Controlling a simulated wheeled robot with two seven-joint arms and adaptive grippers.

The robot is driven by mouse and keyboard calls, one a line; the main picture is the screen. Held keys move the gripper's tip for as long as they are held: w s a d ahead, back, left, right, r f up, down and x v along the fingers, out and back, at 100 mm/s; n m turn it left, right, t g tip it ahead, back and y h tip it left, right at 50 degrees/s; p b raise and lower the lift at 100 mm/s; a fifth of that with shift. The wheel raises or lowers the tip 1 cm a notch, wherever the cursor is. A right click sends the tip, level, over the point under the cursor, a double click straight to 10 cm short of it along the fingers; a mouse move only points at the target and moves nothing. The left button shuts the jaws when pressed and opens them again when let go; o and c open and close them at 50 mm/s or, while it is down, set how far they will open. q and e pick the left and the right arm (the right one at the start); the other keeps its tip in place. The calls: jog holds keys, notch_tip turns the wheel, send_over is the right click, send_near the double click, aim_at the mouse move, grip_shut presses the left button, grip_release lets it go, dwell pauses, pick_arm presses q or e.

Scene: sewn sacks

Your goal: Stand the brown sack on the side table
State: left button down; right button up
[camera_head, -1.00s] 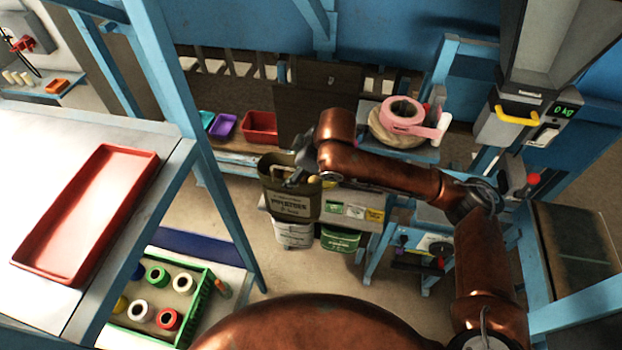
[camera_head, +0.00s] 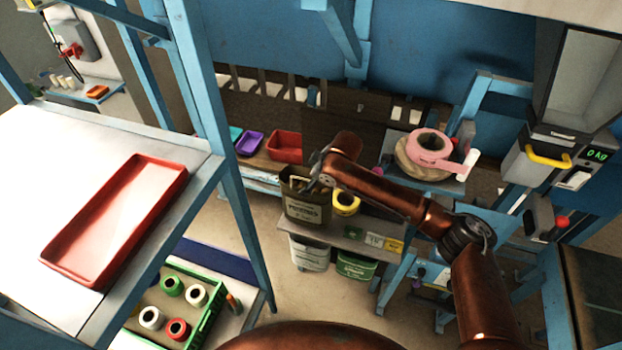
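The brown sack (camera_head: 306,211), open at the top and printed with potato lettering, is upright at the left end of the low side table (camera_head: 338,236) in the head view. Whether its base touches the table top is hard to tell. My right arm reaches in from the right. My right gripper (camera_head: 314,181) is at the sack's upper right rim and looks shut on it, though the fingertips are small and partly hidden. My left gripper is out of view.
A yellow roll (camera_head: 346,203) is close to the sack's right. A white sack (camera_head: 309,254) and a green sack (camera_head: 356,267) are below. A red tray (camera_head: 118,220) is on the left table.

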jog(key=shift+w+a+r, duration=0.1)
jog(key=shift+w+r, duration=0.05)
jog(key=shift+w, duration=0.2)
jog(key=shift+f, duration=1.6)
jog(key=o, duration=1.7)
jog(key=shift+s+f, duration=0.15)
jog(key=shift+f, duration=0.25)
jog(key=o, duration=0.4)
jog(key=shift+r, duration=0.1)
jog(key=v, duration=0.7)
jog(key=shift+s+d+r, duration=0.1)
jog(key=shift+d+r, duration=0.1)
